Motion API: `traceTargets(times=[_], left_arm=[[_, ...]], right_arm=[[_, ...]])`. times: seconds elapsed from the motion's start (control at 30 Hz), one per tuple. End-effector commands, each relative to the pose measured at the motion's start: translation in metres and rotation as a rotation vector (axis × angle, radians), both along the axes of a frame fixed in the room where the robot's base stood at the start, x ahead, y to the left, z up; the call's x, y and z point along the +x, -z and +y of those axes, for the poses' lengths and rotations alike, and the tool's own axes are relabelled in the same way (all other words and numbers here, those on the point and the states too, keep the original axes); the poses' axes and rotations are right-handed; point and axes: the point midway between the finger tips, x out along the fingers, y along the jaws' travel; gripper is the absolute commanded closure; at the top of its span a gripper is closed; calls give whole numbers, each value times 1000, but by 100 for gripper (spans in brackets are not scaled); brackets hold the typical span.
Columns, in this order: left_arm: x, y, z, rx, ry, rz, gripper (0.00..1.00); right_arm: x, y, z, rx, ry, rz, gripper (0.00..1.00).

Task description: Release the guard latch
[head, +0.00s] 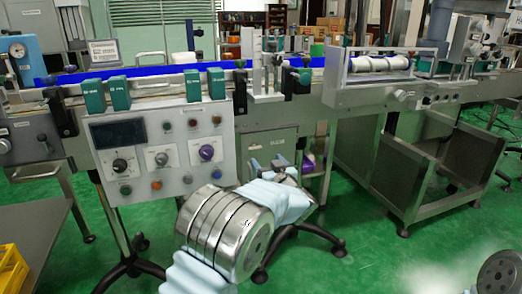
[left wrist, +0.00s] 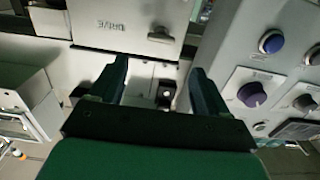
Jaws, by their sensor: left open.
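My left gripper (head: 267,163) is open and empty in front of the grey drive cabinet (head: 283,139), below the conveyor. In the left wrist view the two dark fingers of the left gripper (left wrist: 157,72) are spread, with nothing between them. The cabinet door (left wrist: 110,28) there is marked DRIVE and has a small dark handle (left wrist: 160,38), apart from the fingers. I cannot tell whether this handle is the guard latch. A framed guard (head: 388,68) sits over white rollers on the conveyor at right; no latch can be made out on it. My right gripper is out of view.
A control panel (head: 160,172) with knobs and buttons stands left of my left gripper; its purple knob (left wrist: 251,94) is close by in the left wrist view. An open metal bin (head: 398,176) stands at right.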

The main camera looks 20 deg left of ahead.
Motion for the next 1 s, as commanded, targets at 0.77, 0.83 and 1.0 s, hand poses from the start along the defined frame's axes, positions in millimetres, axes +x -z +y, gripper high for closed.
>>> traceTargets(times=[0.77, 0.83, 1.0], left_arm=[[76, 1, 52, 0, 2, 2, 23], [76, 1, 52, 1, 2, 3, 25], [76, 1, 52, 0, 2, 2, 51]], right_arm=[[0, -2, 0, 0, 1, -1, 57], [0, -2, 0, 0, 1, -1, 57], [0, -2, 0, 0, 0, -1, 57]])
